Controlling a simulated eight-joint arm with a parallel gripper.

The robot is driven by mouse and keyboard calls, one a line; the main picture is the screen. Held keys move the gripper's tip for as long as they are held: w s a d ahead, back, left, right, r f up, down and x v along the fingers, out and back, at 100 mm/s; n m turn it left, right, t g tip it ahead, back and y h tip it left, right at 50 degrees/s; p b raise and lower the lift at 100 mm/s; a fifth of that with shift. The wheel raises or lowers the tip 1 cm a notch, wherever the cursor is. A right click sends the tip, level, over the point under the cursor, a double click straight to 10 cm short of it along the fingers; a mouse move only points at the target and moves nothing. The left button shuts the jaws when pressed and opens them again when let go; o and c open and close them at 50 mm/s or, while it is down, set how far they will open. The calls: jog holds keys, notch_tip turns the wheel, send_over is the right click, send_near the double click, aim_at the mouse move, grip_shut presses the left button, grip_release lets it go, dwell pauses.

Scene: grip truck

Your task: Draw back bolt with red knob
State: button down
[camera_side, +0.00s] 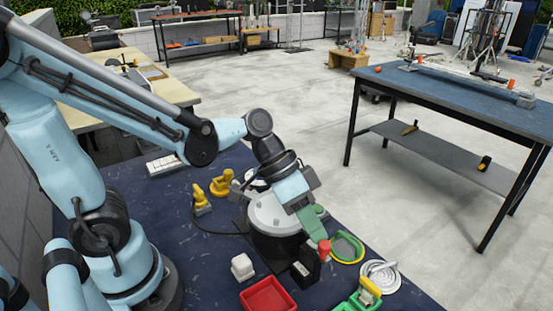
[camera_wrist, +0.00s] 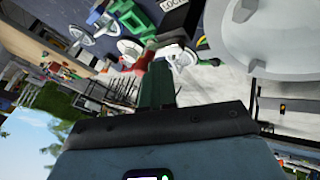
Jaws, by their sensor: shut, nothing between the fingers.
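The red knob (camera_side: 325,246) stands up beside a black block with a white label (camera_side: 305,269), near the front of the blue-black table in the side view. My gripper (camera_side: 318,236) points down with its green fingers shut and empty. Its tips are right by the knob in that picture; I cannot tell whether they touch it. In the wrist view the green fingers (camera_wrist: 157,80) are together, and the LOCK label (camera_wrist: 174,4) shows beyond them. A red patch (camera_wrist: 143,62) lies beside the fingertips, partly hidden. The bolt itself cannot be made out.
A grey drum (camera_side: 272,217) stands close behind my gripper. Around it are a green-and-yellow ring (camera_side: 347,247), a silver disc (camera_side: 381,277), a red tray (camera_side: 268,297), a white block (camera_side: 242,266), yellow pieces (camera_side: 221,184) and a green-and-yellow fixture (camera_side: 360,297).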

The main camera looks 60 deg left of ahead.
jog(key=a, duration=0.3)
jog(key=w+a, duration=0.1)
jog(key=shift+a+r, duration=0.15)
jog(key=shift+r, duration=0.15)
jog(key=v, duration=0.9)
jog(key=f+n+y, duration=0.1)
jog(key=a+f+n+t+y, duration=0.1)
jog(key=y, duration=0.1)
jog(key=a+f+n+t+y, duration=0.1)
jog(key=f+y, duration=0.1)
jog(key=shift+s, duration=0.25)
jog(key=shift+w+a+f+n+t+y, duration=0.15)
jog(key=shift+a+f+n+t+y, duration=0.1)
jog(key=shift+n+t+y, duration=0.35)
jog(key=shift+w+a+r+n+t+y, duration=0.15)
jog(key=shift+w+a+n+t+y, duration=0.2)
jog(key=shift+t, duration=0.35)
